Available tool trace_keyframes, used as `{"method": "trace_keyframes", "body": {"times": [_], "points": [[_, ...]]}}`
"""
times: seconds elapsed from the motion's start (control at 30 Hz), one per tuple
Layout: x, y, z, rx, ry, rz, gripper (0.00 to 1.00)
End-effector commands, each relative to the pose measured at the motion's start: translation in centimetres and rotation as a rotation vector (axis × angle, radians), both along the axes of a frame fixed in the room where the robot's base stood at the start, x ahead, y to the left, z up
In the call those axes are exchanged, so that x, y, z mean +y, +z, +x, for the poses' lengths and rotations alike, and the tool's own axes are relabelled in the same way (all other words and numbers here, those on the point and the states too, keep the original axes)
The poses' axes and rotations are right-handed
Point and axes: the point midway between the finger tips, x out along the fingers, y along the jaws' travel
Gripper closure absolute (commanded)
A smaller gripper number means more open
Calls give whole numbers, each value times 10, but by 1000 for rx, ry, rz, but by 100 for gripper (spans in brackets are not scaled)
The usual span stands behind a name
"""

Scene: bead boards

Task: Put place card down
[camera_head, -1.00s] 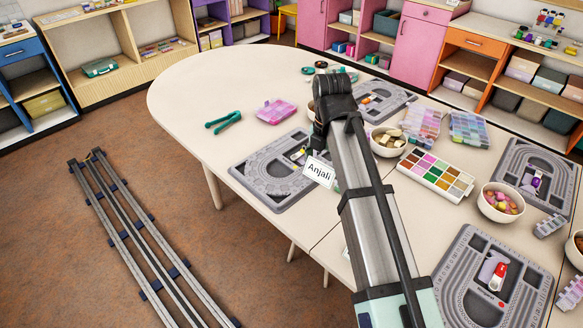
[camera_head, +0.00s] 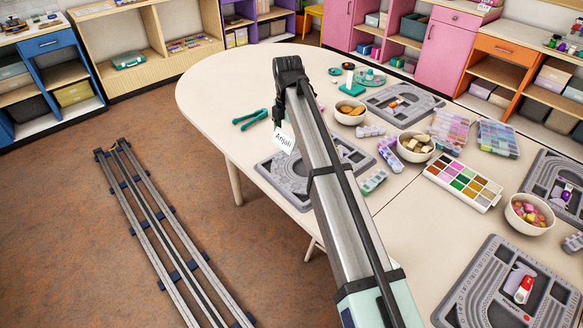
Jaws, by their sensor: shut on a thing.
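The place card (camera_head: 284,139) is white with the name "Anjali" and hangs tilted beside the end of my arm. My gripper (camera_head: 279,122) is mostly hidden behind the arm's dark end joint, at the card's upper edge, and is shut on the card. The card appears over the far left part of a grey bead board (camera_head: 280,178) on the cream table (camera_head: 215,92). I cannot tell its height above the table. My arm covers the middle of that board.
Green pliers (camera_head: 250,119) lie left of the card. Bowls (camera_head: 416,147), a bead palette (camera_head: 462,184), clear bead boxes and other bead boards (camera_head: 402,102) crowd the table to the right. The table's left end is clear. Floor rails (camera_head: 160,220) run at left.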

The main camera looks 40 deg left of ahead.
Motion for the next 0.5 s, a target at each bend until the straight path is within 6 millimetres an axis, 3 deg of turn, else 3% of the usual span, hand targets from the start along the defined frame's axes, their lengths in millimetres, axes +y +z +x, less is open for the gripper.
{"method": "trace_keyframes", "body": {"times": [0.3,0.5], "points": [[-1,-76,-1,3,1,-3,21],[0,-103,0,1,1,-1,21]]}}
